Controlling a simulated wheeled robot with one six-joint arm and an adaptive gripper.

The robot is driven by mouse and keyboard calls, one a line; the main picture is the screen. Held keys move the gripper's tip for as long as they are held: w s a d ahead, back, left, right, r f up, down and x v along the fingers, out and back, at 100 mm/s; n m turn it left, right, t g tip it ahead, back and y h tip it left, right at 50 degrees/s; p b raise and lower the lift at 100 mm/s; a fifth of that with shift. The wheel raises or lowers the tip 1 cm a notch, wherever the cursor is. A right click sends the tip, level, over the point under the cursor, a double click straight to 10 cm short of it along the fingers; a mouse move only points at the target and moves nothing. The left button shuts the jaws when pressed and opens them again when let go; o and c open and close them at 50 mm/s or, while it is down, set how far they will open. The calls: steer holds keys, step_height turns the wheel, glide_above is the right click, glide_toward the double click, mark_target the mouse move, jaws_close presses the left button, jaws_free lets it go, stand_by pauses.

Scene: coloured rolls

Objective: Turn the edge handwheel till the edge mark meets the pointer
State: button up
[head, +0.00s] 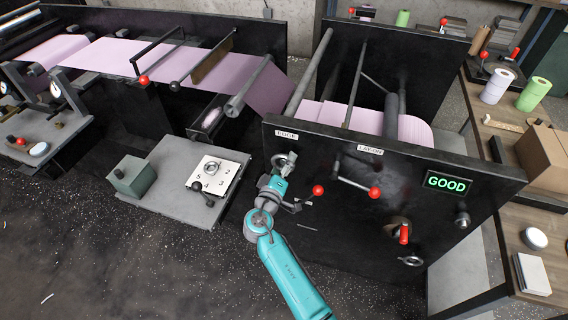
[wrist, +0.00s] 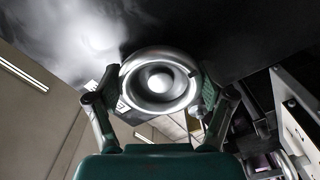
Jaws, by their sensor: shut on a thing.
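The edge handwheel (head: 287,158) is a silver round wheel on the black machine panel, just below the "EDGE" label (head: 287,134). In the wrist view the handwheel (wrist: 160,82) shows as a shiny ring with a bright rounded hub. My gripper (head: 279,172) is at the handwheel, its arm reaching up from below. In the wrist view the fingers of my gripper (wrist: 157,92) stand on the left and right of the rim, shut on it. I cannot make out the edge mark or the pointer; the gripper covers part of the wheel in the head view.
A red-knobbed lever (head: 318,190) is close to the right of my gripper. The "LAY-ON" crank (head: 357,182) and a lit green "GOOD" display (head: 447,183) are farther right. A grey plate with a numbered white card (head: 228,172) lies to the left. Pink web (head: 330,113) runs behind the panel.

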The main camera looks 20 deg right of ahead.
steer(key=shift+f, duration=0.1)
steer(key=o, duration=1)
steer(key=shift+o, duration=0.2)
steer(key=v, duration=1.2)
